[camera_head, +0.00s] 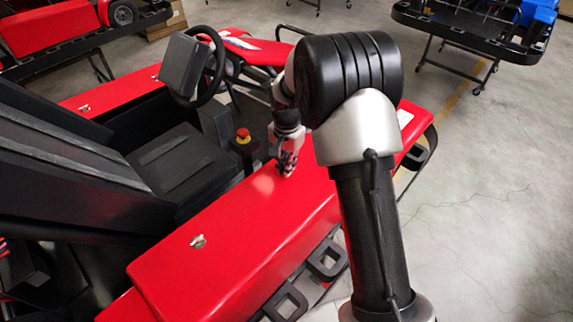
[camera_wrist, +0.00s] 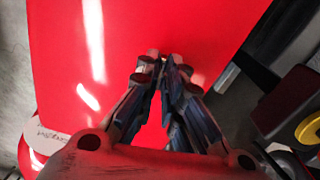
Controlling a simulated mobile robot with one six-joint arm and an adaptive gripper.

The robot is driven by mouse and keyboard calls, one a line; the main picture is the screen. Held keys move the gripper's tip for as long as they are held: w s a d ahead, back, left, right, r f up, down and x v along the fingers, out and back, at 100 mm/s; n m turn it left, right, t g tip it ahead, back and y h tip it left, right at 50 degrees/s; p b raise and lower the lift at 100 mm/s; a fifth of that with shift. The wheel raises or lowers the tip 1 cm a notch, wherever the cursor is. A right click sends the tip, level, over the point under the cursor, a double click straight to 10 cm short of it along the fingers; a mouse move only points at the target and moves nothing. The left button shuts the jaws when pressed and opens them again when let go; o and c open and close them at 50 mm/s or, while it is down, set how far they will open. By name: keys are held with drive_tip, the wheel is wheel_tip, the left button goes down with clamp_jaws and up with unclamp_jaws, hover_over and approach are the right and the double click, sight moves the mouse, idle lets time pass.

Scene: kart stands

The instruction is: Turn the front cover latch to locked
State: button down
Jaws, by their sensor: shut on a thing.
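The red cover (camera_head: 240,225) is the near side panel of the kart, and it fills most of the wrist view (camera_wrist: 200,30). My gripper (camera_head: 287,168) reaches down to the cover's far part, with its fingertips at the surface. In the wrist view my gripper (camera_wrist: 158,62) has its fingertips close together on a small latch (camera_wrist: 153,52), which is mostly hidden between them. The latch's turn angle cannot be told. A second metal latch (camera_head: 198,241) shows uncovered on the near part of the same cover.
A red and yellow stop button (camera_head: 243,136) stands close left of my gripper, beside the black seat (camera_head: 175,165). The steering wheel (camera_head: 208,65) is beyond it. Another latch (camera_head: 84,107) is on the far side panel. Open floor (camera_head: 490,200) lies to the right.

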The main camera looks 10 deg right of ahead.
drive_tip(key=shift+m, duration=0.8)
drive_tip(key=c, duration=1.7)
unclamp_jaws()
wheel_tip(320, 180, up, 12)
drive_tip(key=shift+r, duration=0.1)
